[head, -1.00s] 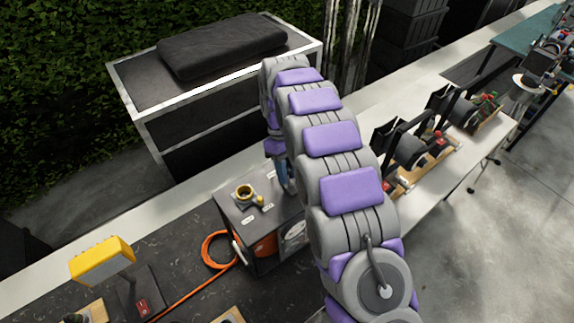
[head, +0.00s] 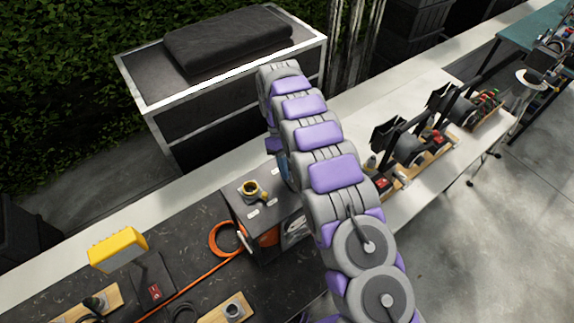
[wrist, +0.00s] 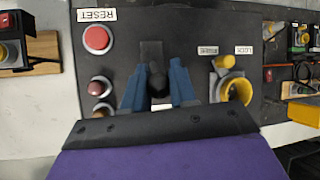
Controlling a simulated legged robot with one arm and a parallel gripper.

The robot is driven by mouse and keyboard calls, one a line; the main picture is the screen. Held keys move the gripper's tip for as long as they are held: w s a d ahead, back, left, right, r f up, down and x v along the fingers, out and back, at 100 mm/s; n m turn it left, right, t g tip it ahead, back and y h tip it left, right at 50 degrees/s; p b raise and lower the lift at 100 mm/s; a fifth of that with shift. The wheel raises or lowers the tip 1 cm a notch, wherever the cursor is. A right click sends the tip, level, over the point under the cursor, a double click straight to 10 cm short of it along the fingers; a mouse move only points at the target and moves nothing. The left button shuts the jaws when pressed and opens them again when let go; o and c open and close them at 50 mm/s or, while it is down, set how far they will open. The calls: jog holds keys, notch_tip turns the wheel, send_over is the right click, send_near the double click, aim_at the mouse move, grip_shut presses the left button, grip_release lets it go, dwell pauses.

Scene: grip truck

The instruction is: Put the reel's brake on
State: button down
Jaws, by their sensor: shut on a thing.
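The reel's dark box (head: 238,207) stands on the bench in the head view, left of my arm, with orange cable at its side. Its dark top panel (wrist: 195,35) fills the middle of the wrist view. My gripper (wrist: 157,88) has blue fingers shut around a black upright lever or knob (wrist: 152,52) on that panel. The fingers hide its lower part, so I cannot tell its setting. A red button (wrist: 97,38) labelled RESET is to its left. A yellow ring-shaped fitting (wrist: 236,90) near a LOCK label is to its right.
Orange cable (head: 220,238) coils on the dark bench mat left of the box. A yellow lamp (head: 118,248) stands further left. Small devices on wooden bases (head: 408,150) stand right of my arm. A dark cabinet (head: 230,62) is behind.

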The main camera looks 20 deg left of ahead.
aim_at(289, 166)
jog(key=shift+w+r, duration=0.1)
jog(key=shift+r, duration=0.05)
jog(key=c, duration=0.9)
grip_release()
notch_tip(289, 166, up, 4)
jog(key=p, duration=0.4)
jog(key=shift+s+d+f, duration=0.2)
jog(key=shift+s+f, duration=0.05)
jog(key=shift+f, duration=0.1)
jog(key=shift+s+d+b, duration=0.35)
jog(key=shift+s+b, duration=0.1)
jog(key=s+d+b, duration=0.1)
jog(key=s+d, duration=0.2)
jog(key=s+d+r+b, duration=0.1)
jog(key=s+d, duration=0.1)
jog(key=s, duration=0.2)
jog(key=s+d+b, duration=0.1)
jog(key=s+d, duration=0.2)
jog(key=s, duration=0.1)
jog(key=shift+s+d+r, duration=0.15)
jog(key=shift+d+r, duration=0.05)
jog(key=shift+d, duration=0.15)
